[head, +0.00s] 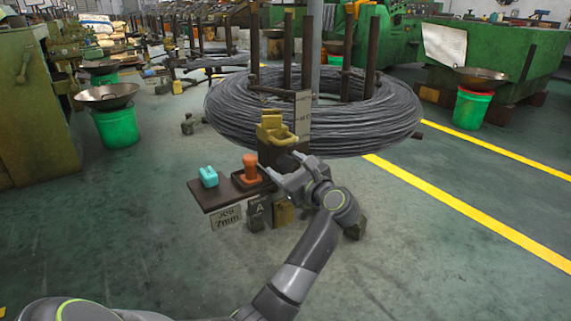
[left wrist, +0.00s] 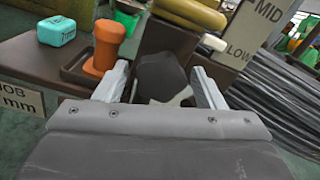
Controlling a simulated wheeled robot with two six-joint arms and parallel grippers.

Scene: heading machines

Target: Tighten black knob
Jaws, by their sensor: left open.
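The black knob (left wrist: 160,76) shows in the left wrist view, on the brown panel between the two fingers of my left gripper (left wrist: 168,84). The fingers stand apart on either side of it, and I see a gap on the right side. A pale pointer-like piece (left wrist: 178,98) shows under the knob. In the head view, my left gripper (head: 285,172) is at the right end of the small brown shelf (head: 208,198), and its fingers partly hide the knob. My right gripper is not in view.
An orange stamp-like piece (head: 250,168) in a tray and a teal block (head: 208,176) sit on the shelf left of the gripper. A yellow part (head: 270,128) and a MID/LOW sign (head: 303,115) are close above. A large wire coil (head: 370,128) stands behind.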

